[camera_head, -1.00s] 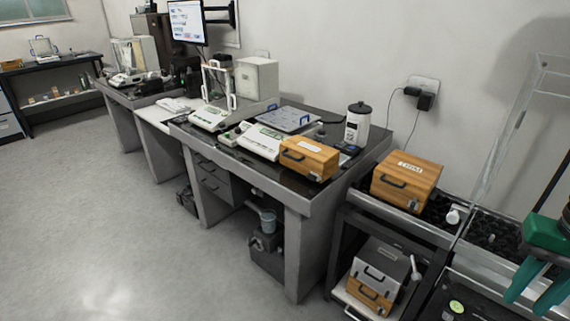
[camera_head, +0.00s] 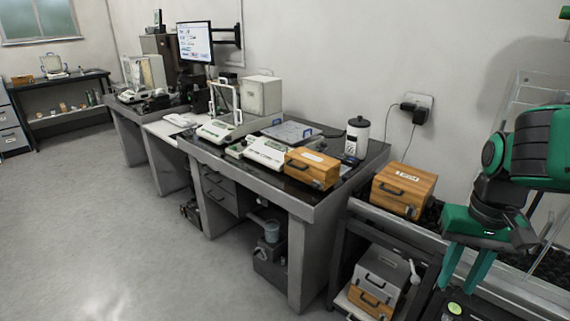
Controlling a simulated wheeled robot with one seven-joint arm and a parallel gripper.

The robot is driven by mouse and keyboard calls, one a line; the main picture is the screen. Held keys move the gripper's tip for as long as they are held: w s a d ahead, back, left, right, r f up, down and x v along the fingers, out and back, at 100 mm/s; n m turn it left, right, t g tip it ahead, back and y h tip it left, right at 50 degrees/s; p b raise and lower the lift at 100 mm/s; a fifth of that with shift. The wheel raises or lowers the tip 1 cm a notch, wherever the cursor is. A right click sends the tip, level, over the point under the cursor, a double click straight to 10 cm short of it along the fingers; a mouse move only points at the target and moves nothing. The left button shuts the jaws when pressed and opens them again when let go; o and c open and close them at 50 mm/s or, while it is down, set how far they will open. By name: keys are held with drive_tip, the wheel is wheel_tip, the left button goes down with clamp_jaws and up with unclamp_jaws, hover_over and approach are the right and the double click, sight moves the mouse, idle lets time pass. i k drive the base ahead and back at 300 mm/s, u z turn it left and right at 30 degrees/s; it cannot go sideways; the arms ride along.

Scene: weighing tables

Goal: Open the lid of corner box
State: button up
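A wooden box (camera_head: 312,169) with a dark front handle sits at the near right corner of the long weighing table (camera_head: 345,188); its lid is shut. A second wooden box (camera_head: 403,190) with a white label and a dark handle sits on the lower stand to the right, also shut. I cannot tell for certain which is the corner box; the first is at the table corner. My gripper (camera_head: 459,284) is green, points down, and is at the right, right of both boxes in the picture. Its two fingers are apart with nothing visible between them.
Scales (camera_head: 266,151), a flat grey plate (camera_head: 290,132) and a white canister with a black lid (camera_head: 357,137) stand near the table box. A grey case (camera_head: 381,267) and another wooden box (camera_head: 370,301) are on the shelf below. The floor at left is clear.

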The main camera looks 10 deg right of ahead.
sight(319, 165)
drive_tip(key=i, duration=1)
